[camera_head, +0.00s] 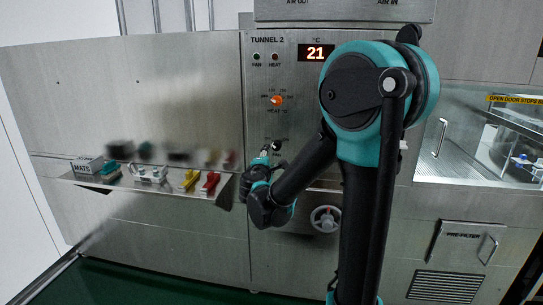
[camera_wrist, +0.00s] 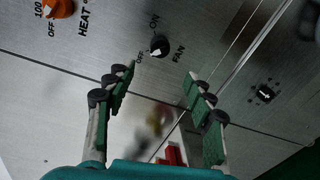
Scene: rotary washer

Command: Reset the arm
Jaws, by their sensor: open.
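My arm rises in front of the steel washer panel in the head view, its elbow high and its forearm reaching down and left. My gripper (camera_head: 269,152) is close to the panel, just beside the black fan knob (camera_head: 277,144), partly overlapping it in the picture. In the wrist view my gripper (camera_wrist: 158,84) is open, with two green-padded fingers apart and nothing between them. I cannot tell whether a finger touches the panel.
The orange heat knob (camera_head: 277,100) is above the fan knob, under a display (camera_head: 316,53) reading 21. A handwheel (camera_head: 325,218) is below. A shelf (camera_head: 130,186) at left holds a MATS box (camera_head: 87,166) and coloured items. A glazed chamber (camera_head: 483,148) is at right.

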